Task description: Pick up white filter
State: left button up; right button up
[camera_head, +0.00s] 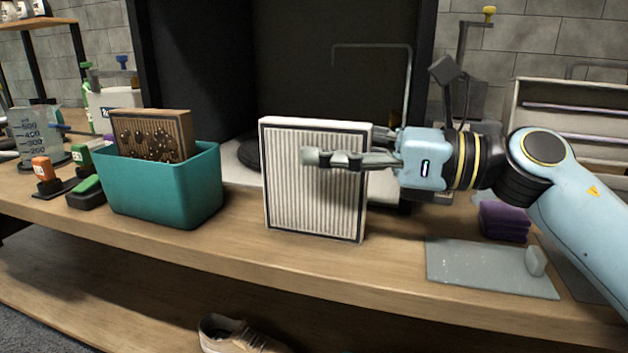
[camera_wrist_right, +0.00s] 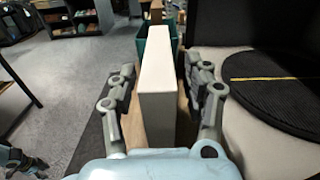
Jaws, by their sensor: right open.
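The white filter (camera_head: 310,205), a pleated panel with a dark inner border, stands upright on the wooden bench. My right gripper (camera_head: 345,158) comes in from the right, with one finger across the front of the filter. In the right wrist view the filter's white edge (camera_wrist_right: 155,100) stands between the two open fingers of my right gripper (camera_wrist_right: 162,88). A gap shows on each side, so the fingers look apart from it. The far finger is mostly hidden behind the filter in the head view.
A teal bin (camera_head: 165,190) holding a dirty brown filter (camera_head: 152,135) stands left of the white filter. A grey mat (camera_head: 475,268) and folded purple cloths (camera_head: 504,220) lie to the right. Dark equipment (camera_head: 280,60) stands behind. A shoe (camera_head: 235,335) sits below the bench.

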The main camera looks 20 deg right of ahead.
jog(key=shift+x, duration=0.95)
grip_shut()
